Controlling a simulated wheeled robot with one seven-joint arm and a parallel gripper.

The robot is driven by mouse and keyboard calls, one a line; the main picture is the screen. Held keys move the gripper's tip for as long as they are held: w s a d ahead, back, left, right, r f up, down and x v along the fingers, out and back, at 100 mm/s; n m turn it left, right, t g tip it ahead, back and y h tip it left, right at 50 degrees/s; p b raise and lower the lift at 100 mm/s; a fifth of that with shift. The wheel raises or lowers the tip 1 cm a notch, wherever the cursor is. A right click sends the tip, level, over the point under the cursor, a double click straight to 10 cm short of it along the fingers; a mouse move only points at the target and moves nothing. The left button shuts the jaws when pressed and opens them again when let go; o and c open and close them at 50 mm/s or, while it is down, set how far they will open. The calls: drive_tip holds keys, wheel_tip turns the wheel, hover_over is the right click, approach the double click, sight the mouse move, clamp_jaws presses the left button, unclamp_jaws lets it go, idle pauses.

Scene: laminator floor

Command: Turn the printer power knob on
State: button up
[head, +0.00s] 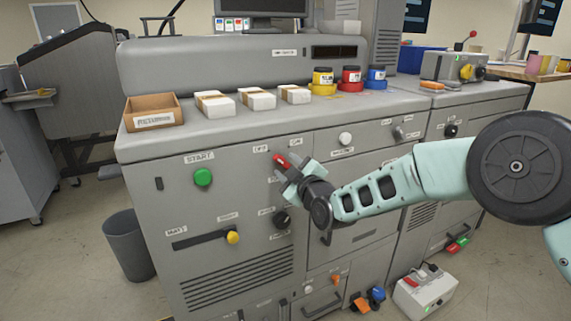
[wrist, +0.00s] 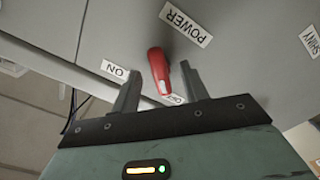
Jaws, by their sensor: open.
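The red printer power knob (head: 281,160) is on the front panel of the grey machine, below small OFF and ON labels. In the wrist view the red knob (wrist: 158,68) lies between my two fingers, with its white-marked end beside the partly hidden OFF label (wrist: 176,99). The ON label (wrist: 115,69) is by the left finger and the POWER label (wrist: 186,24) is past the knob. My gripper (head: 291,168) is open at the knob; the wrist view shows its fingers (wrist: 161,77) on either side. I cannot tell whether either finger touches it.
A green start button (head: 203,177), a yellow-knobbed slider (head: 232,237) and a black dial (head: 281,220) are on the same panel. A cardboard tray (head: 152,108), white packs and ink jars stand on top. A bin (head: 129,245) stands at left; floor there is partly free.

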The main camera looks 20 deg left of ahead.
drive_tip(key=shift+x, duration=0.85)
drive_tip(key=c, duration=0.9)
drive_tip(key=shift+c, duration=0.2)
